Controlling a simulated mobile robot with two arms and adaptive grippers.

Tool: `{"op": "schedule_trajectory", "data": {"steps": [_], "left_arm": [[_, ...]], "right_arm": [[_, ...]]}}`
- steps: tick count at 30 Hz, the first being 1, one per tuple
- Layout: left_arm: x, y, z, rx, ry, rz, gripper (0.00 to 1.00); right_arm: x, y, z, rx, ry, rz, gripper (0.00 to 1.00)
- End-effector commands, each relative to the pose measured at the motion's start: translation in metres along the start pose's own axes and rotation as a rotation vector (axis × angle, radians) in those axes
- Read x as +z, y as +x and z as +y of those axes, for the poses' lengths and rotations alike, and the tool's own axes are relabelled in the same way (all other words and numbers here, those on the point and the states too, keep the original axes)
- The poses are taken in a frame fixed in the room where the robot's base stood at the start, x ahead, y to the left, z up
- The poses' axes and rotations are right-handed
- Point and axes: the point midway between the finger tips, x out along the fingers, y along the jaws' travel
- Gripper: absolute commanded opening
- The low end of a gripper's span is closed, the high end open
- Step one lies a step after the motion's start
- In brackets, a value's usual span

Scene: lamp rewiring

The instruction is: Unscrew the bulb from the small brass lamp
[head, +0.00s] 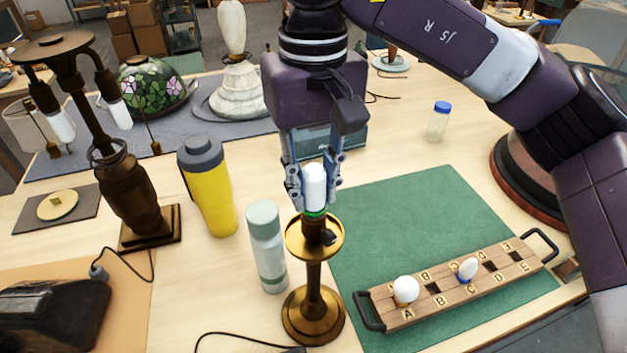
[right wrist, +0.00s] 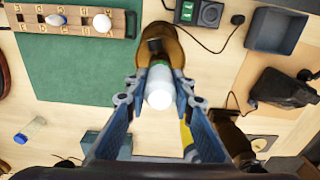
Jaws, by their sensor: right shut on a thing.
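The small brass lamp (head: 314,309) stands upright on the table in the middle of the head view, with a round base and a dished collar. A white tube-shaped bulb (head: 314,182) with a green band at its foot sits upright at the lamp's top. My right gripper (head: 314,196) comes from above and is shut on the bulb, one finger on each side. In the right wrist view the bulb (right wrist: 159,90) is between the fingers, with the brass lamp (right wrist: 165,47) beyond it. Whether the bulb's foot is still in the socket is hidden. My left gripper is not in view.
A wooden rack (head: 455,286) with two white bulbs lies on a green mat (head: 420,215) at the right. A pale bottle (head: 266,245) and a yellow tumbler (head: 209,190) stand close left of the lamp. A tall dark lamp (head: 128,190) stands farther left. A cord lies in front.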

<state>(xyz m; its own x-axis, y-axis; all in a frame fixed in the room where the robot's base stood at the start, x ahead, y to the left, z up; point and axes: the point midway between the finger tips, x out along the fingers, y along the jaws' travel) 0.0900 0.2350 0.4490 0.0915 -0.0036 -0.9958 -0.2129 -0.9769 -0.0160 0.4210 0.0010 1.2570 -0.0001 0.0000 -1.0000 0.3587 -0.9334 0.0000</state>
Motion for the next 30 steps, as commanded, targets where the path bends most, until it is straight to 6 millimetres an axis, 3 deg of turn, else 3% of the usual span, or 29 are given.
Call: {"op": "schedule_trajectory", "data": {"steps": [10, 20, 21, 25, 30], "left_arm": [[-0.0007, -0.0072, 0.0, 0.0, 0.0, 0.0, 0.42], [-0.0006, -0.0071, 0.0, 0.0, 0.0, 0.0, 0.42], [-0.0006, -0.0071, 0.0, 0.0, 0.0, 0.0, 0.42], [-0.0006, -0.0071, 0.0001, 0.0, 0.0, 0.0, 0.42], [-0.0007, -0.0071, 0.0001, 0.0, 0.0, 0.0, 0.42]], "right_arm": [[0.0001, -0.0006, -0.0006, 0.0, -0.428, -0.001, 0.01], [0.0, -0.0001, -0.0006, 0.0, -0.478, 0.0, 0.01], [0.0, -0.0001, -0.0007, 0.0, -0.478, 0.0, 0.27], [0.0001, -0.0002, -0.0006, 0.0, -0.477, -0.001, 0.41], [0.0001, -0.0003, -0.0006, 0.0, -0.476, 0.0, 0.43]]}}
